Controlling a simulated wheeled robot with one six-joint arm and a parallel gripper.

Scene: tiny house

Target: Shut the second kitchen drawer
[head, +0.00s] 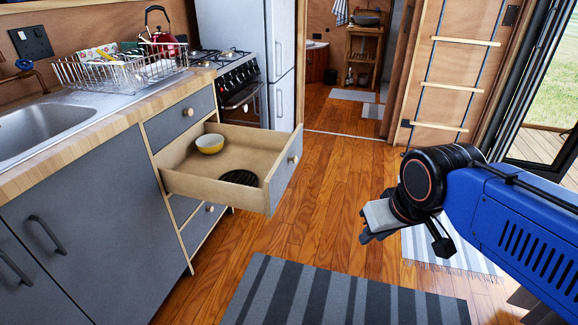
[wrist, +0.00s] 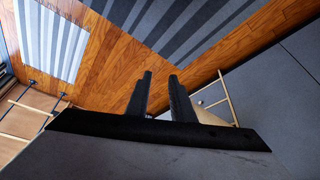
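The second kitchen drawer (head: 215,187), just below the closed top drawer (head: 181,117), is pulled far out. Its grey front with a round wooden knob (head: 293,159) faces right, toward the open floor. Inside are a yellow bowl (head: 210,144) and a dark round slatted item (head: 240,178). My gripper (head: 367,238) is to the right of the drawer front, apart from it, over the floor and pointing down and left. In the wrist view its two dark fingers (wrist: 160,82) stand apart with nothing between them. A pale wooden strip beyond the fingers may be part of the drawers.
A lower drawer (head: 203,217) is shut. The counter holds a sink (head: 42,128) and a wire dish rack (head: 120,72); a stove (head: 240,90) and fridge (head: 246,40) stand beyond. A striped rug (head: 340,295) lies in front; wooden floor between drawer and gripper is clear.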

